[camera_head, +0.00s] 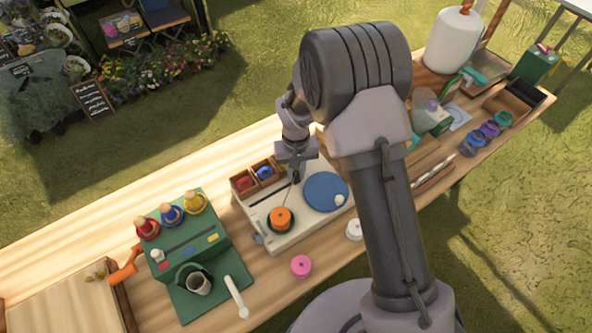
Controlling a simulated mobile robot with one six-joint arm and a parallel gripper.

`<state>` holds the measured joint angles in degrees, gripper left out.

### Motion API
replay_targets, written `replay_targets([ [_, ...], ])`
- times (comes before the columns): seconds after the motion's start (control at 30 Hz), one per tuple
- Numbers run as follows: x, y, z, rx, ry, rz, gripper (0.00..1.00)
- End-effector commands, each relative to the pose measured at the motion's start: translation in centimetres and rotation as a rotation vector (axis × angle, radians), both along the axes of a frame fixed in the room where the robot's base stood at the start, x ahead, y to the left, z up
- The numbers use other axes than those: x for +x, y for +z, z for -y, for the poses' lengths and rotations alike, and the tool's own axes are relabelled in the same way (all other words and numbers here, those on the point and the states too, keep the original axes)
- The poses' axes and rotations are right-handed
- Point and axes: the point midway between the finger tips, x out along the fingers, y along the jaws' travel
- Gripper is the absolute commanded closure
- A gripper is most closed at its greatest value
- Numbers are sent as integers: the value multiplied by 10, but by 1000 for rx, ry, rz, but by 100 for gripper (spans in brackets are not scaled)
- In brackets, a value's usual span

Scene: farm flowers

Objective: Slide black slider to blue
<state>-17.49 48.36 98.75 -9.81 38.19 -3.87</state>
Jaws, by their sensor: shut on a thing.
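My gripper (296,177) points down over the back edge of a cream board (284,241) near the middle of the table. It is shut on a small dark piece, which looks like the black slider; the fingers mostly hide it. A thin dark slot (263,198) runs along the board's back side, to the left of my gripper. Behind the slot stand a wooden compartment with a red item (244,184) and one with a blue item (264,172). My gripper is to the right of the blue one.
The board carries an orange spool (281,218) and a blue disc (326,191). A green stand (209,268) with red, blue and yellow bottles is at left. A pink spool (301,266) and a white spool (354,230) lie in front. My arm hides part of the table.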

Motion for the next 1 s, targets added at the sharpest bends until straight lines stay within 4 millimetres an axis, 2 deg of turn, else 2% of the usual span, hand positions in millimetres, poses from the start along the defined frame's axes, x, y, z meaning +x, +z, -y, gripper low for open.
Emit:
replay_targets([
  [0.53, 0, 0, -2, 0, 1, 1, 100],
  [0.83, -30, 0, -47, 1, 4, 3, 100],
  [1.0, -38, 0, -59, 1, 2, 3, 100],
])
